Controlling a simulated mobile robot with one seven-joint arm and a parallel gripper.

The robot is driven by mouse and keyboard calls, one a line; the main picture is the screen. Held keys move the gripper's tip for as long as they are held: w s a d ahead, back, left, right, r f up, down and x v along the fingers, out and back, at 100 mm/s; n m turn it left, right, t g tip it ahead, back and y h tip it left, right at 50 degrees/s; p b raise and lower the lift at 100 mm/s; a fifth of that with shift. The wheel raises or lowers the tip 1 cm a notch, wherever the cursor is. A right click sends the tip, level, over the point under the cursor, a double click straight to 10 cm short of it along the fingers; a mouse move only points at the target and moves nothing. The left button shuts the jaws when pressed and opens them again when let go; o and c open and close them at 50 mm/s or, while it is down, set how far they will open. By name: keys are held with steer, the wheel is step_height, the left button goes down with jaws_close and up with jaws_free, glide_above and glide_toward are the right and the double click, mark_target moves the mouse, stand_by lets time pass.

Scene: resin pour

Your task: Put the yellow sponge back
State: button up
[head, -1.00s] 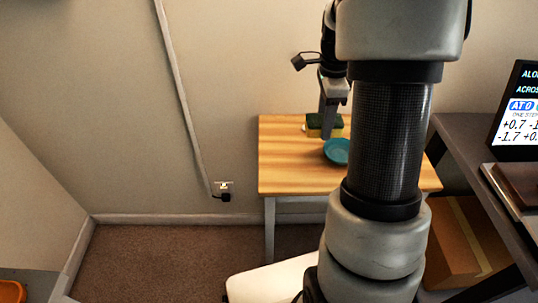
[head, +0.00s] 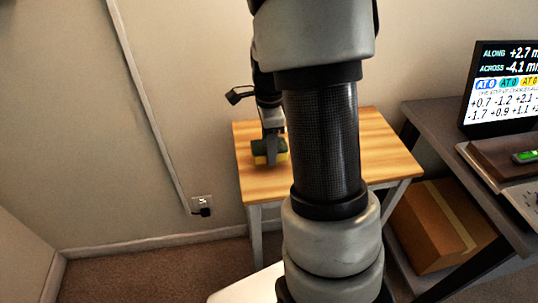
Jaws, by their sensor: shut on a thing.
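The yellow sponge (head: 260,160) has a dark green top layer and is at the left part of the small wooden table (head: 385,150). My gripper (head: 270,150) points down at it and is shut on it. I cannot tell whether the sponge touches the table top or is just above it. My own arm stands in front and hides the middle of the table; no teal dish shows now.
A dark desk (head: 440,120) at the right holds a screen (head: 505,85) and a brown block (head: 500,160). A cardboard box (head: 440,228) stands beneath it. A cable runs down the wall to an outlet (head: 203,204). The table's right part is clear.

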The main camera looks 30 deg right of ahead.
steer(key=shift+f, duration=1.2)
steer(key=shift+f, duration=0.2)
steer(key=o, duration=1)
steer(key=shift+o, duration=0.2)
steer(key=shift+r, duration=0.1)
